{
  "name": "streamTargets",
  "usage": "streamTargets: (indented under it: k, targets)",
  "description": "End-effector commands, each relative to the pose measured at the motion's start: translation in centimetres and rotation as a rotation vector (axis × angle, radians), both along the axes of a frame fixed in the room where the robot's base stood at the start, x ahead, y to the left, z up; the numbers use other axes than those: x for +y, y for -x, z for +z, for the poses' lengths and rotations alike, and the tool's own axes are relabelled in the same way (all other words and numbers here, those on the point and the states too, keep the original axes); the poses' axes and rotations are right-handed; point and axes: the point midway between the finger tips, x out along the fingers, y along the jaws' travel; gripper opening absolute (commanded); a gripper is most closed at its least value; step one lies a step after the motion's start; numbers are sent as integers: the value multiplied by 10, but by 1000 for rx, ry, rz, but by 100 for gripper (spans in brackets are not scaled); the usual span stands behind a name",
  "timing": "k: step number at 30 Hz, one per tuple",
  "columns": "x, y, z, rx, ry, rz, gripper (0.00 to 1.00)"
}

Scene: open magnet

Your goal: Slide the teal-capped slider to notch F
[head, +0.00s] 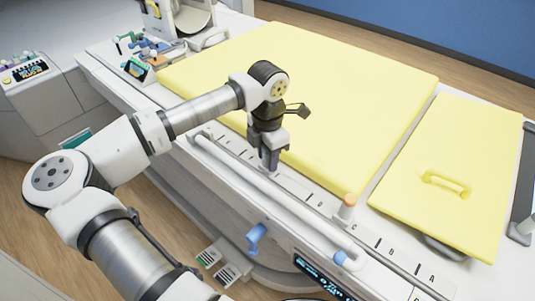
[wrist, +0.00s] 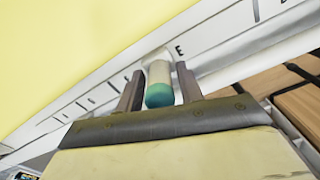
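The teal-capped slider (wrist: 159,94) shows in the wrist view as a pale post with a teal cap, beside the letter E on the lettered rail (wrist: 215,35). My gripper (wrist: 160,72) has one finger on each side of it. The right finger is close against the post or touching it, and a narrow gap shows at the left finger. In the head view my gripper (head: 269,163) points down at the rail (head: 300,189) along the bed's near edge and hides the slider.
An orange-capped post (head: 348,207) stands on the rail to the right. A blue knob (head: 341,258) and a blue handle (head: 256,236) are on the near side. Yellow pads (head: 330,80) cover the bed behind the rail. Small items (head: 140,50) lie at the far left.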

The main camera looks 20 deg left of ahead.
Motion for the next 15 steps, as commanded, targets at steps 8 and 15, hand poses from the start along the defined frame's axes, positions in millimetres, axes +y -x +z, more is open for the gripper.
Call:
streamTargets:
  k: [8, 15]
  targets:
    - [0, 0, 0, 0, 0, 0, 0]
    - [2, -1, 0, -1, -1, 1, 0]
